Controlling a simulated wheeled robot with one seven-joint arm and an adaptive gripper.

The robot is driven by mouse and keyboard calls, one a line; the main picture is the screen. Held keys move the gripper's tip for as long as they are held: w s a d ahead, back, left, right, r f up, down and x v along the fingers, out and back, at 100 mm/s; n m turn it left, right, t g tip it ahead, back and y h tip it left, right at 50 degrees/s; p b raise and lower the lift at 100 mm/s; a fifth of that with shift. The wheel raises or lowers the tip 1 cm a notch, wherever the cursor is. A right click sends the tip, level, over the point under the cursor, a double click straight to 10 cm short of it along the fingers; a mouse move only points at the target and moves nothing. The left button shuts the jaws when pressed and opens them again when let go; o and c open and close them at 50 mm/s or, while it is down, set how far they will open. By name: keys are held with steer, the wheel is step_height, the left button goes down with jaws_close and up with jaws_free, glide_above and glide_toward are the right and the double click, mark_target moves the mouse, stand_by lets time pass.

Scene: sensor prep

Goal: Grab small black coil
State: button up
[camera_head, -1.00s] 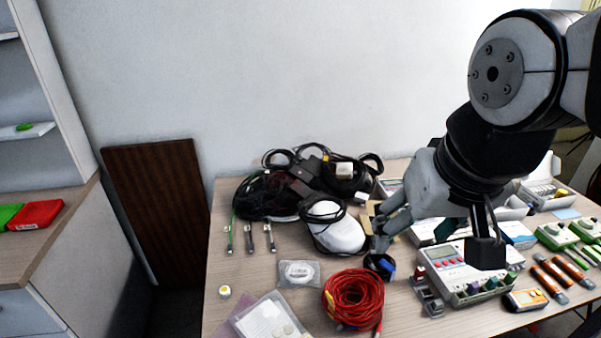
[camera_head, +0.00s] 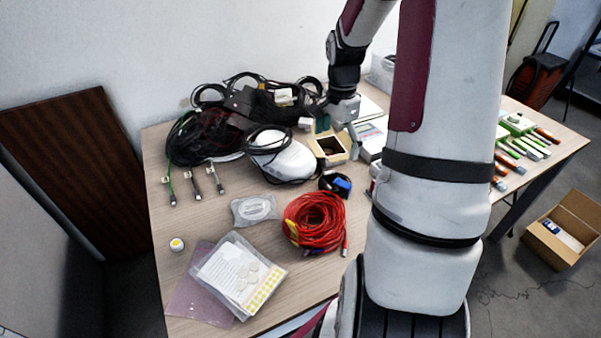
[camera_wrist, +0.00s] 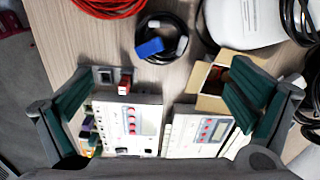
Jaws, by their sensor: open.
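The small black coil (camera_head: 327,183) with a blue plug lies on the table, just behind the red cable coil. It also shows at the top middle of the wrist view (camera_wrist: 141,29), with the blue plug and pale connectors on it. My gripper (camera_head: 339,130) is above the back of the table, near the open cardboard box and behind the coil. In the wrist view my gripper (camera_wrist: 158,95) has its green-padded fingers spread wide with nothing between them. The coil lies beyond the fingertips, apart from them.
The red cable coil (camera_head: 314,222) lies in front of the black coil. The open cardboard box (camera_head: 330,150) and white mouse-like device (camera_head: 284,157) stand behind it. Grey meters (camera_wrist: 132,127) lie below my fingers. Larger black cables (camera_head: 200,138) fill the back left.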

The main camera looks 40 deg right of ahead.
steer(key=shift+m, duration=0.5)
steer(key=f, duration=1)
steer(key=shift+w+d+f+b, duration=0.1)
steer(key=shift+w+d+b, duration=0.15)
steer(key=shift+d+b, duration=0.15)
steer(key=shift+d+f, duration=0.2)
steer(key=shift+f, duration=2.75)
steer(key=c, duration=1.2)
